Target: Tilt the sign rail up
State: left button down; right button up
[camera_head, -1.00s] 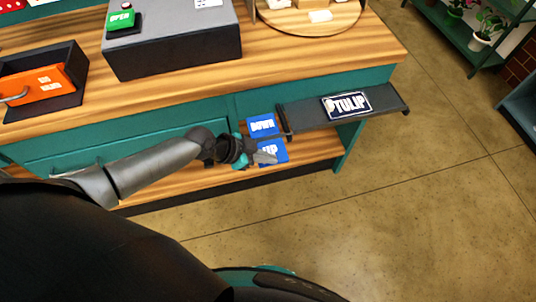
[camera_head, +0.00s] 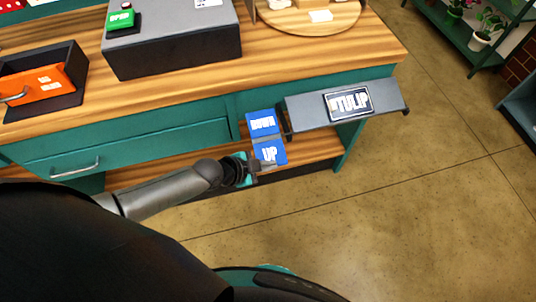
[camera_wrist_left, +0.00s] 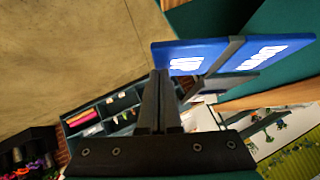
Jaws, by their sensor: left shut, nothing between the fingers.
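The sign rail (camera_head: 305,112) is a dark grey shelf jutting from the right end of the teal counter, with a dark TULIP plate (camera_head: 347,103) on its sloping face. Left of it, on the counter front, is a blue panel marked DOWN (camera_head: 262,122) above one marked UP (camera_head: 275,147). My left gripper (camera_head: 268,164) is shut and empty at the UP panel's lower part. In the left wrist view its fingertips (camera_wrist_left: 160,74) overlap the near edge of the UP panel (camera_wrist_left: 175,50); I cannot tell whether they touch. My right gripper is out of view.
An orange box (camera_head: 45,82) in a dark tray, a grey block (camera_head: 175,50) with a green OPEN button (camera_head: 120,19), and a round wooden board (camera_head: 335,20) are on the countertop. A drawer handle (camera_head: 75,170) sticks out at left.

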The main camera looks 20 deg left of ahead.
pick_arm(q)
jog(key=shift+w+a+f+b, duration=0.1)
jog(key=shift+f+b, duration=0.45)
jog(key=shift+f, duration=0.15)
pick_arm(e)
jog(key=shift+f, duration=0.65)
pick_arm(q)
jog(key=shift+f, duration=0.25)
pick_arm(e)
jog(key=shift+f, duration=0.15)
